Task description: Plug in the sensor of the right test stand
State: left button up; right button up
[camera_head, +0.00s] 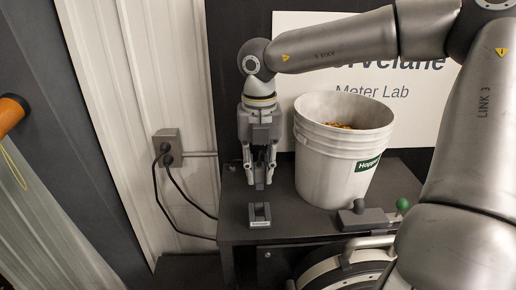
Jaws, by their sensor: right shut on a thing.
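My right gripper (260,186) points down over the left part of a dark stand top (230,220). Its jaws are shut on a small dark piece between the fingertips, too small and dark to make out; I cannot tell if it is the sensor's plug. A small grey block with a dark opening (260,215) sits at the stand's front edge, just below and apart from the fingertips. A grey wall outlet (166,142) at left has black plugs in it, with black cords hanging toward the stand. My left gripper is not in view.
A white bucket (335,165) with orange-brown grains stands close right of my gripper. A dark knob part (362,218), a green ball knob (403,204) and a large round metal part (345,270) are at the right. An orange cylinder (10,114) is at far left.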

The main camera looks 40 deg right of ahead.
aim_at(260, 183)
jog(key=shift+s+a+f, duration=0.1)
jog(key=shift+s+a, duration=0.25)
jog(key=shift+s, duration=0.05)
jog(key=shift+f+b, duration=1.15)
jog(key=shift+f, duration=1.35)
notch_tip(260, 183, down, 2)
jog(key=shift+f+b, duration=0.1)
jog(key=shift+b, duration=1.15)
jog(key=shift+b, duration=0.45)
jog(key=shift+f+b, duration=0.5)
jog(key=shift+b, duration=0.2)
jog(key=o, duration=1)
jog(key=shift+r, duration=0.15)
